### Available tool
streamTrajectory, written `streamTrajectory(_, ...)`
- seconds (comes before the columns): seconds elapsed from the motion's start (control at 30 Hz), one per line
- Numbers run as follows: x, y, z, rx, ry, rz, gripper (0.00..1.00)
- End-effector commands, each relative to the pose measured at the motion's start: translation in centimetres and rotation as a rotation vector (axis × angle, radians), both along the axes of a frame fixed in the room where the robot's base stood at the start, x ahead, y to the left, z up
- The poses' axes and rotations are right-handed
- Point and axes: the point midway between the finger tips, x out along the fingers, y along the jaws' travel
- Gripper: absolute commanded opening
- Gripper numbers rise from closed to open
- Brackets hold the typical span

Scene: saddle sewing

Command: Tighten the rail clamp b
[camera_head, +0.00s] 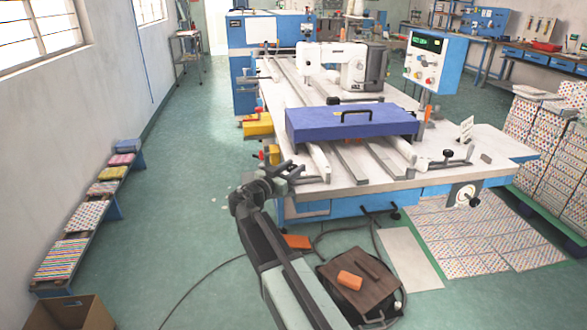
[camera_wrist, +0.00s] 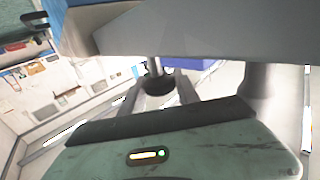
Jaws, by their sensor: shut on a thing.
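My gripper (camera_head: 288,172) is at the front left corner of the machine table, at a small dark clamp there. In the wrist view, my gripper's two grey fingers (camera_wrist: 160,92) are closed around a round black knob (camera_wrist: 157,85) on a short metal shaft (camera_wrist: 155,66), which rises to a grey underside. The clamp body is mostly hidden behind my gripper in the head view. A second clamp with a black handle (camera_head: 448,155) sits on the table's front right, apart from my gripper. No letter is readable on either clamp.
The white table (camera_head: 480,160) has long rails and a blue cover plate (camera_head: 350,122) across them. A sewing machine head (camera_head: 335,62) stands behind. A handwheel (camera_head: 468,196) projects from the front. A brown-topped stool (camera_head: 358,282) and cables are below.

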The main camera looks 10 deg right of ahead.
Motion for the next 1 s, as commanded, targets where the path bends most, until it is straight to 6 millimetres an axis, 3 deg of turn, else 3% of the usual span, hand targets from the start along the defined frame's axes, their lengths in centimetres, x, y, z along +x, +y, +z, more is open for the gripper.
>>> streamTrajectory(0.03, 0.1, 0.0, 0.1, -0.004, -0.001, 0.001, 0.43)
streamTrajectory(0.1, 0.1, 0.0, 0.1, -0.004, -0.001, 0.001, 0.6)
streamTrajectory(0.47, -0.4, 0.4, 0.0, -0.001, 0.0, 0.002, 0.6)
streamTrajectory(0.8, -4.5, 4.9, 0.0, -0.002, -0.001, 0.004, 0.6)
streamTrajectory(1.0, -5.3, 5.8, 0.0, -0.002, -0.001, 0.002, 0.6)
